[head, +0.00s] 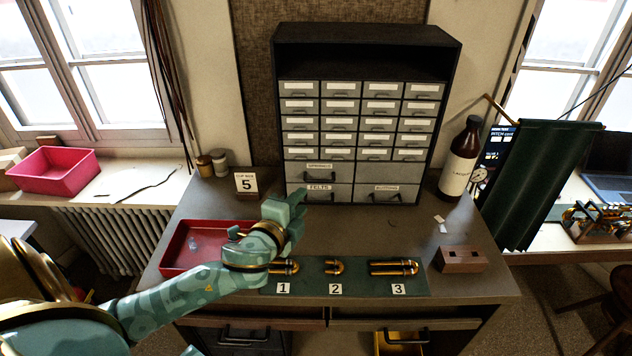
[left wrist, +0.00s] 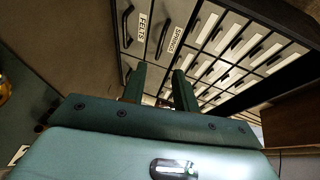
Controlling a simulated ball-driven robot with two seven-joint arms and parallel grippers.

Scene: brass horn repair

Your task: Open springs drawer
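The springs drawer (head: 343,174) is a wide grey drawer, labelled SPRINGS, in the lower left of the dark cabinet (head: 449,85). Its front looks flush with the cabinet. Its dark bar handle shows in the left wrist view (left wrist: 162,37). My left gripper (head: 297,199) is in front of the cabinet's lower left, just below and left of this drawer in the head view. In the left wrist view its two fingers (left wrist: 160,84) stand apart with nothing seen between them, pointing toward the drawer fronts. They look clear of the handle. My right gripper is not in view.
The felts drawer (left wrist: 131,27) is beside the springs drawer in the wrist view. A red tray (head: 180,262), a number 5 card (head: 246,184) and a green mat (head: 420,283) with brass tubes lie around my arm. A brown bottle (head: 461,155) stands right of the cabinet.

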